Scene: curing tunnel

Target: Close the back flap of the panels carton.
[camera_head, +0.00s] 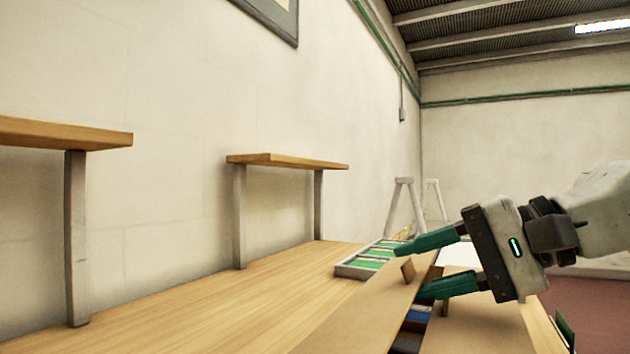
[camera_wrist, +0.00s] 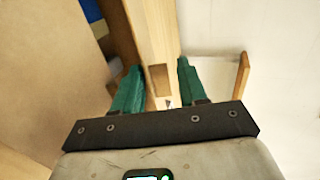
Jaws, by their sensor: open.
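The panels carton shows at the bottom of the head view with its brown cardboard flaps spread open (camera_head: 345,322). A dark gap between the flaps shows blue and dark contents (camera_head: 418,316). My gripper (camera_head: 409,271) is open above the carton's far part, its two green fingers apart and pointing left. In the wrist view, the gripper (camera_wrist: 160,72) has its fingers on either side of a light wooden-coloured strip. A wide brown cardboard surface (camera_wrist: 50,85) lies left of the fingers. I cannot tell which flap is the back one, or whether a finger touches it.
A grey tray with green panels (camera_head: 345,271) lies on the wooden bench (camera_head: 200,310) beyond the carton. Two raised wooden shelves (camera_head: 285,160) stand along the wall at left. The bench's left part is clear. White trestle legs (camera_head: 394,205) stand at the back.

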